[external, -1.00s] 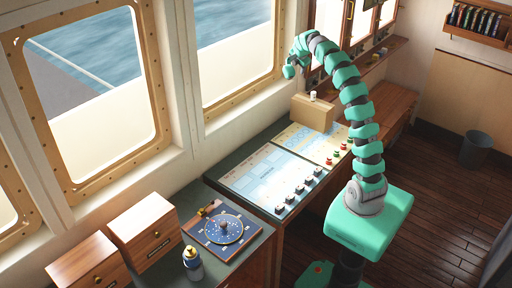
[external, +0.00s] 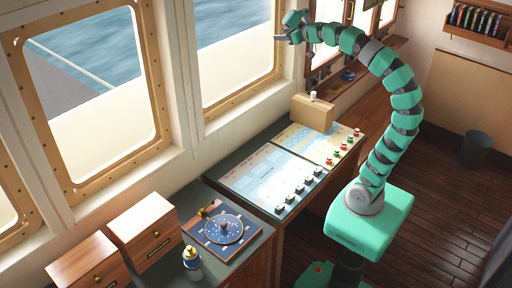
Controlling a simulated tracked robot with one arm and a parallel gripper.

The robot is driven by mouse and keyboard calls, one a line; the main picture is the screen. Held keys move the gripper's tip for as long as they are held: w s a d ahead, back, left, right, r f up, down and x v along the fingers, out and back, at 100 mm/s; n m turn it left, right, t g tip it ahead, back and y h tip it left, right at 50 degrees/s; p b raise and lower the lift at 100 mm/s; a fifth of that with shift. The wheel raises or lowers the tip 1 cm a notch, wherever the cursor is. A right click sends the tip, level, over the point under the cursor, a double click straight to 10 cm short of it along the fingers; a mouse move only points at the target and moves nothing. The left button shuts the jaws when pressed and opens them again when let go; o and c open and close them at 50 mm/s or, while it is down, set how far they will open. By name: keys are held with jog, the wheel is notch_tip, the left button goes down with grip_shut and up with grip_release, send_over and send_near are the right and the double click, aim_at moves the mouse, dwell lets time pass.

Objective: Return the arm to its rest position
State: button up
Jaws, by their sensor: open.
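My arm is green and segmented and rises from my green base (external: 368,222) at the right of the console. It arches up and over to the left. My gripper (external: 278,38) is at the arm's far end, high in front of the window frame and above the console. It is open, small in this view, and nothing shows between its fingers.
The console panel (external: 262,178) with buttons and switches lies below the arm. A tan box (external: 312,112) with a small white item stands at its back. A compass board (external: 222,230), a bottle (external: 192,264) and wooden boxes (external: 143,230) stand at front left. A bin (external: 475,149) stands on the open floor at right.

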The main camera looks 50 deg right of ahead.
jog(key=s+a+r, duration=0.1)
jog(key=s+a+m, duration=0.1)
jog(key=shift+s+r+t+y, duration=0.3)
jog(key=shift+r+t+y, duration=0.1)
notch_tip(320, 180, down, 12)
jog(key=b, duration=1.1)
jog(key=shift+r+b, duration=0.2)
jog(key=shift+b, duration=0.1)
